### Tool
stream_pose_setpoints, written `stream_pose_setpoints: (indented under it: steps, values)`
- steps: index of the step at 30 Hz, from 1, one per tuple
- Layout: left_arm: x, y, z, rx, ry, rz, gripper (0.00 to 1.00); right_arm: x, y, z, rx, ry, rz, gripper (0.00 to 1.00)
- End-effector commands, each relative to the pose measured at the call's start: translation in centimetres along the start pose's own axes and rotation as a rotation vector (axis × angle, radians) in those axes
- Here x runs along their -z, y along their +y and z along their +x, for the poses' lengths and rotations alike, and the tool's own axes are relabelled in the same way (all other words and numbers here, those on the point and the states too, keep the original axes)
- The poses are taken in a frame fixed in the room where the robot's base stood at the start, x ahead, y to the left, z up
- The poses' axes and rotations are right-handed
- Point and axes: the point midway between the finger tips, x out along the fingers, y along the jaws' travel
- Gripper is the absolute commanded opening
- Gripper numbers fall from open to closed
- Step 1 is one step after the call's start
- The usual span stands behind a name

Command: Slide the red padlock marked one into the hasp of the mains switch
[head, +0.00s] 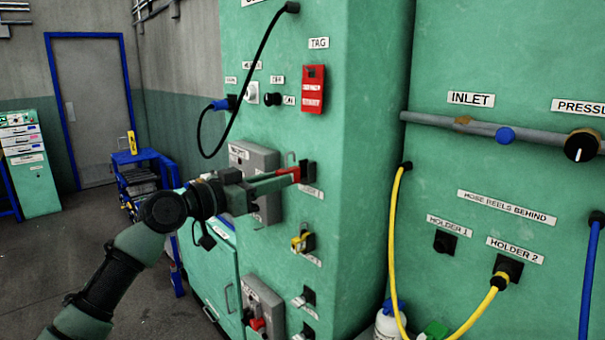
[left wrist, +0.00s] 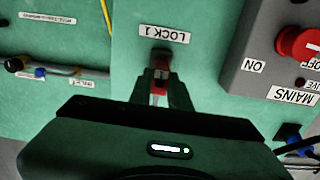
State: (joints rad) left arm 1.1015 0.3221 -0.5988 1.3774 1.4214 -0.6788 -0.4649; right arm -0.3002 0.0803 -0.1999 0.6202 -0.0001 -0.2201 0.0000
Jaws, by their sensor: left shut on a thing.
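My left gripper (head: 288,178) is shut on the red padlock (head: 290,173), in front of the green panel. The padlock is at a black holder (head: 308,171). In the left wrist view, the red padlock (left wrist: 160,88) sits between the fingertips of my left gripper (left wrist: 161,93), just below the holder (left wrist: 160,58) and the LOCK 1 label (left wrist: 164,34). Whether padlock and holder touch is unclear. The grey mains switch box (head: 254,157) is partly behind my gripper. The left wrist view shows its red knob (left wrist: 302,42) and MAINS label (left wrist: 292,94). I cannot make out its hasp. My right gripper is out of view.
A yellow padlock (head: 303,241) hangs on a holder below. Another grey switch box (head: 262,303) is lower down. A black cable (head: 252,80) loops in front of the panel above. A red tag (head: 313,90) hangs higher up. Floor at left (head: 60,250) is open.

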Motion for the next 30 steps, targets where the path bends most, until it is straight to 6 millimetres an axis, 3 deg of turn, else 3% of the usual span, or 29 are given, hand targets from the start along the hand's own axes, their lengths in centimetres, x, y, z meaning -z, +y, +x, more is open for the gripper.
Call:
stream_pose_setpoints:
  steps: [11,30]
  values:
    - [0.1,0.0,-0.2,0.0,0.002,0.0,0.0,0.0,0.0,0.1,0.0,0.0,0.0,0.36]
    - [0.0,0.0,-3.8,0.0,0.001,0.001,0.0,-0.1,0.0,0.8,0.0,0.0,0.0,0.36]
